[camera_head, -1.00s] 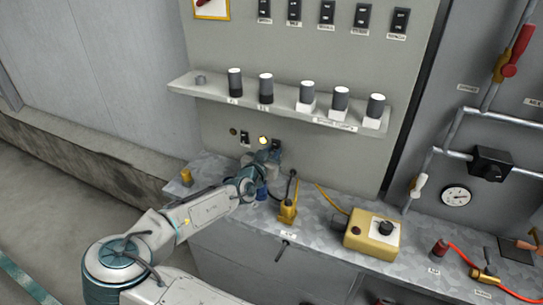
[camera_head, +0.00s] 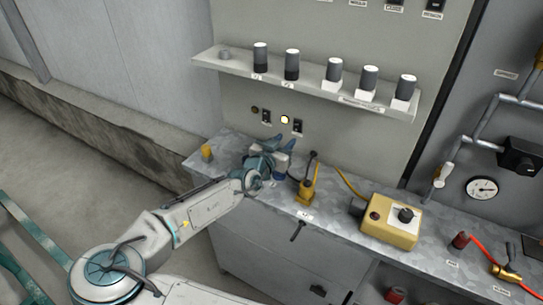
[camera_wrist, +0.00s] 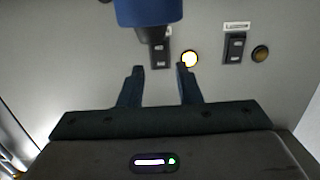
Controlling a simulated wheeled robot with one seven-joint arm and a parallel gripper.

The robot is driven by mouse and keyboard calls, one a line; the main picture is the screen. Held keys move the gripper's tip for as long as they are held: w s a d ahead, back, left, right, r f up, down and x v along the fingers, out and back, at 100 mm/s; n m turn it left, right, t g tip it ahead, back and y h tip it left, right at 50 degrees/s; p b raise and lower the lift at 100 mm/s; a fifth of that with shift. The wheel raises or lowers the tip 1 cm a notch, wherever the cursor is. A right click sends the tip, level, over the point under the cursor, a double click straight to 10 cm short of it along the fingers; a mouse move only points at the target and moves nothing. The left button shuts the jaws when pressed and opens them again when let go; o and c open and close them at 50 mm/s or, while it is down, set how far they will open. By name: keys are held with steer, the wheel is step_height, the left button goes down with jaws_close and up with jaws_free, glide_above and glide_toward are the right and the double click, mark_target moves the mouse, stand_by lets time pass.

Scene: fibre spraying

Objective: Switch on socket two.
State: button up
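Two small dark switches are on the grey wall panel, below the shelf. The left switch (camera_head: 266,116) has an unlit amber lamp (camera_head: 254,110) beside it. The right switch (camera_head: 298,126) has a glowing lamp (camera_head: 285,119) beside it. In the wrist view the order is reversed: the glowing lamp (camera_wrist: 189,59) is beside one switch (camera_wrist: 160,52), partly hidden by a blue fitting (camera_wrist: 148,12). My gripper (camera_head: 281,144) is just below the right switch. Its fingers (camera_wrist: 160,72) are apart with nothing between them, clear of the switch. Which socket number each label gives is unreadable.
A shelf (camera_head: 225,66) with several dark cylinders runs above the switches. On the metal bench stand a yellow-based lever (camera_head: 306,190), a yellow control box (camera_head: 391,222) and a small yellow piece (camera_head: 207,152). Pipes and a gauge (camera_head: 482,188) are at the right.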

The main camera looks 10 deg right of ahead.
steer(key=b+v, duration=0.1)
steer(key=v, duration=0.6)
steer(key=shift+a, duration=0.15)
steer(key=shift+s, duration=0.15)
